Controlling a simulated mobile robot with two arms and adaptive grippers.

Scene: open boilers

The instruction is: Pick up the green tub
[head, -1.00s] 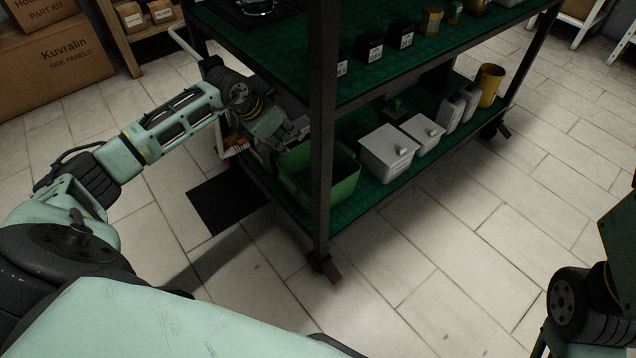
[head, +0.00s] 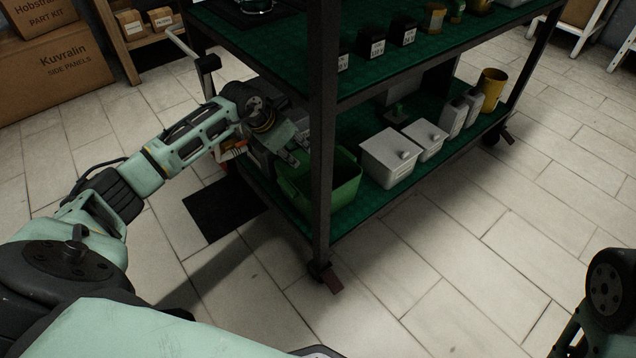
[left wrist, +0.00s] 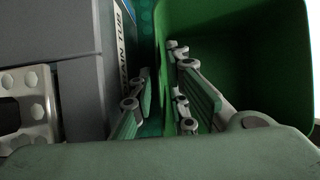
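The green tub (head: 344,186) stands on the lower shelf of the cart at its near left end, partly behind the dark corner post. My left gripper (head: 292,157) reaches in from the left at the tub's left rim. In the left wrist view the tub (left wrist: 240,60) fills the right side. The fingers of my left gripper (left wrist: 162,105) are apart, one inside the tub and the other outside, with the tub's near wall between them. Whether the pads touch the wall is unclear. My right gripper is out of view; only part of my right arm shows.
The cart's corner post (head: 322,150) stands right beside the tub. White lidded boxes (head: 390,157), grey containers and a yellow cup (head: 491,90) stand farther along the shelf. A grey box labelled with "TUB" (left wrist: 75,70) is left of the tub. The floor in front is clear.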

